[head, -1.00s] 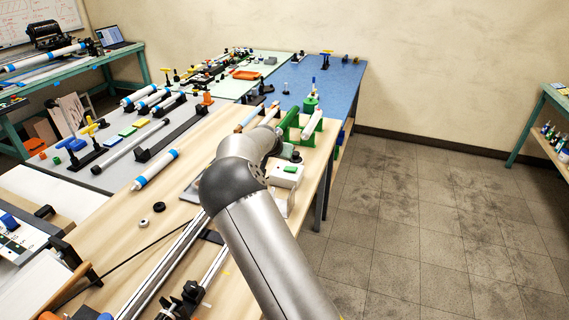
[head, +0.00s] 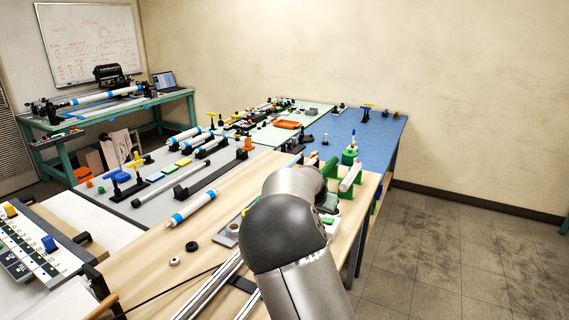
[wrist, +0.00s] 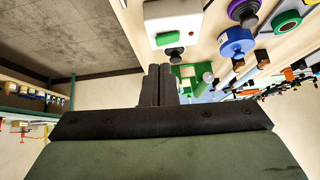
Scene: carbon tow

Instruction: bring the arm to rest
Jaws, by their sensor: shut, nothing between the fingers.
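My gripper (wrist: 157,85) shows in the wrist view with its two dark fingers together and nothing between them. It points past a white box with a green button (wrist: 170,39), which lies close by above the fingers in the picture; no contact shows. In the head view my grey arm reaches over the near right part of the wooden table (head: 140,262), and its links hide the gripper.
A green stand with a white roll (head: 350,176) is just beyond my arm. A blue-and-white roll (head: 192,208) and two small rings lie on the wood to the left. A blue bench top (head: 375,135) lies beyond. Floor (head: 450,250) at right is clear.

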